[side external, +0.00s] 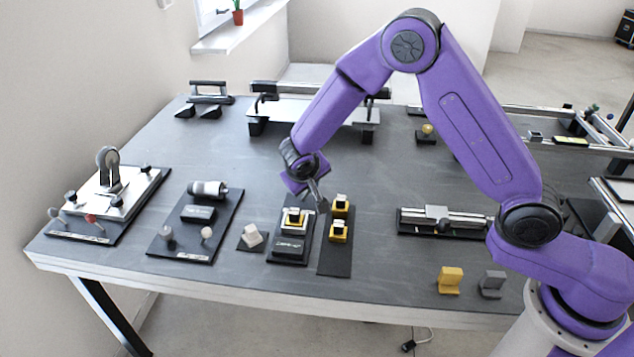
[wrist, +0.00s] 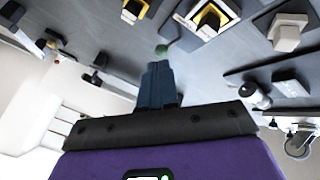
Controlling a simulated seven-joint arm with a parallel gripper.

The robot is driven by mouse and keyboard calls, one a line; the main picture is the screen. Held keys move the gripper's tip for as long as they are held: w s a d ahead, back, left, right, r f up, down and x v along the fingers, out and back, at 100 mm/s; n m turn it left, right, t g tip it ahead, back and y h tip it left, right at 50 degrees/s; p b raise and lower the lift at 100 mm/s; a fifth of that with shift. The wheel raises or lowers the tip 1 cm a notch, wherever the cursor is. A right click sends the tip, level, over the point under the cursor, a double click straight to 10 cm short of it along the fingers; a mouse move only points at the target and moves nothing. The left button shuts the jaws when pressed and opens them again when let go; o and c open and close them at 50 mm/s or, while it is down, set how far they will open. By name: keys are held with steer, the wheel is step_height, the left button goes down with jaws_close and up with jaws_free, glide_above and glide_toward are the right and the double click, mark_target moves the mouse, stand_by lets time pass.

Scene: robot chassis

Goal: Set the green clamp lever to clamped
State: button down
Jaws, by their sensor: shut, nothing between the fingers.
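A small green knob (wrist: 166,49) shows in the wrist view just beyond my fingertips, partly covered by them. It looks like the end of the green clamp lever; the rest of the lever is hidden, so its position cannot be told. I cannot make the knob out in the side view. My gripper (side external: 318,203) points down at the far right side of a black-based fixture (side external: 290,248) with a yellow and white part (side external: 295,219) on it. In the wrist view its fingers (wrist: 159,68) are together, with nothing between them. Contact with the knob cannot be told.
A dark strip with two yellow and white parts (side external: 339,230) lies close on the right. A whitish block (side external: 252,236) stands to the left. A slide fixture (side external: 440,219) is farther right. The table front between the strip and the yellow bracket (side external: 450,280) is clear.

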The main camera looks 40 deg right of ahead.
steer(key=shift+s+r, duration=0.35)
steer(key=shift+s, duration=0.25)
steer(key=shift+s+r, duration=0.3)
steer(key=shift+s, duration=0.3)
steer(key=s+d+r+n+g+y, duration=0.1)
steer(key=s+d+r+n+y, duration=0.1)
steer(key=s, duration=0.9)
steer(key=s+d+r+n+g+y, duration=0.2)
steer(key=s+r+n, duration=0.3)
steer(key=s, duration=0.7)
steer(key=s+d+r+n+g+y, duration=0.1)
steer(key=s+d+r+n, duration=0.2)
steer(key=s, duration=0.9)
steer(key=d+n, duration=0.1)
steer(key=n, duration=0.2)
steer(key=shift+r+g+y, duration=0.2)
steer(key=shift+g+y, duration=0.2)
steer(key=shift+d, duration=0.1)
